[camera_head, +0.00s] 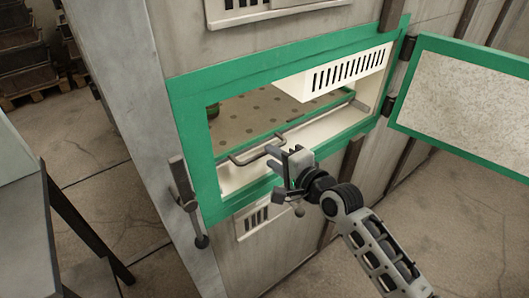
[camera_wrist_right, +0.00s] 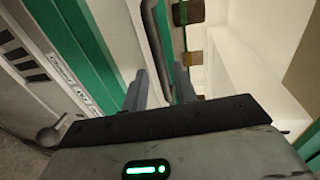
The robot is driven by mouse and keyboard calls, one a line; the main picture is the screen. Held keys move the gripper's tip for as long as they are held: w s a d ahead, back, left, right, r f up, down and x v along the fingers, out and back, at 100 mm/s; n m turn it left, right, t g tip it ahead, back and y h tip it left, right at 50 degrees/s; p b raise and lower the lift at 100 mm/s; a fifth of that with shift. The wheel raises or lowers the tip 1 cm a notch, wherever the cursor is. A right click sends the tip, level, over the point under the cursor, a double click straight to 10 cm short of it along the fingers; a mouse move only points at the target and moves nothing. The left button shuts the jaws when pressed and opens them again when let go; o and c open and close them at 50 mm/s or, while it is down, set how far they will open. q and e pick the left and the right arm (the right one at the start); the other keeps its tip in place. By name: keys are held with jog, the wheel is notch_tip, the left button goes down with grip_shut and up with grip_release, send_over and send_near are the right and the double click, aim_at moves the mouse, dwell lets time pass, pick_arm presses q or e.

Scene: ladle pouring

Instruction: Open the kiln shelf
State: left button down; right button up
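The kiln opening has a green frame (camera_head: 190,120), and its door (camera_head: 465,98) stands swung open at the right. Inside lies the kiln shelf (camera_head: 245,118), a beige plate with dark holes. A grey bar handle (camera_head: 240,160) runs along its front. My right gripper (camera_head: 284,156) is at the opening by the handle. In the right wrist view, the two fingers of the right gripper (camera_wrist_right: 160,90) are apart, with the handle bar (camera_wrist_right: 151,30) running down between them. I cannot tell whether they touch it. My left gripper is not in view.
A small dark green object (camera_head: 213,110) stands at the left on the shelf. A white slotted box (camera_head: 340,72) hangs at the top of the opening. A latch lever (camera_head: 187,205) sticks out at the left. A dark-legged table (camera_head: 35,225) stands at the left.

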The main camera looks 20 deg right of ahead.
aim_at(265, 153)
jog(key=shift+x, duration=2.05)
grip_shut()
